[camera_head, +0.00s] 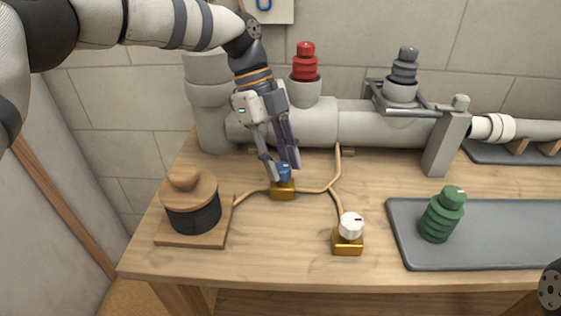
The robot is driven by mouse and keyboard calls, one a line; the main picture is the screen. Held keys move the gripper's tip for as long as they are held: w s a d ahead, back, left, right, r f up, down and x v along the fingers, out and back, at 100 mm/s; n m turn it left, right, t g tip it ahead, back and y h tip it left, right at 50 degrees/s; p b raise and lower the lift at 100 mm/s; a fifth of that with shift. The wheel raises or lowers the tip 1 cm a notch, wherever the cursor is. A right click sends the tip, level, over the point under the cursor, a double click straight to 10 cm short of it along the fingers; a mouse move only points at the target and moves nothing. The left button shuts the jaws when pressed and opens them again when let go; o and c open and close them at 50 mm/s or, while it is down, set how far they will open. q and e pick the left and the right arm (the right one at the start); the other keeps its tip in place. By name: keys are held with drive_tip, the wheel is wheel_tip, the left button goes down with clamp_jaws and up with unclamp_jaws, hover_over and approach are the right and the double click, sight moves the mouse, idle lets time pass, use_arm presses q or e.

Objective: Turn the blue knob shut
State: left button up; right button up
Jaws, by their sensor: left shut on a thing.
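The blue knob (283,172) sits on a small brass valve block (283,194) on the wooden bench. My left gripper (284,170) reaches down from above and is shut on the blue knob, with a finger on either side of it. The fingers hide part of the knob, and I cannot make out its pointer mark. My right gripper does not show; only a dark rounded part of my own body shows at the lower right edge.
A white knob (351,225) on a brass block stands nearer the front. A dark coil on a wooden stand (192,207) is at left. The grey pipe (370,124) with red plug (305,63) runs behind. A green plug (441,215) stands on the grey tray (510,222).

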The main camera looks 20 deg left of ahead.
use_arm(q)
drive_tip(key=shift+f+m, duration=0.1)
drive_tip(key=shift+m, duration=0.5)
drive_tip(key=o, duration=1.2)
drive_tip(key=shift+c, duration=0.2)
drive_tip(key=v, duration=1.2)
drive_tip(key=shift+w, duration=0.25)
drive_tip(key=shift+d, duration=0.15)
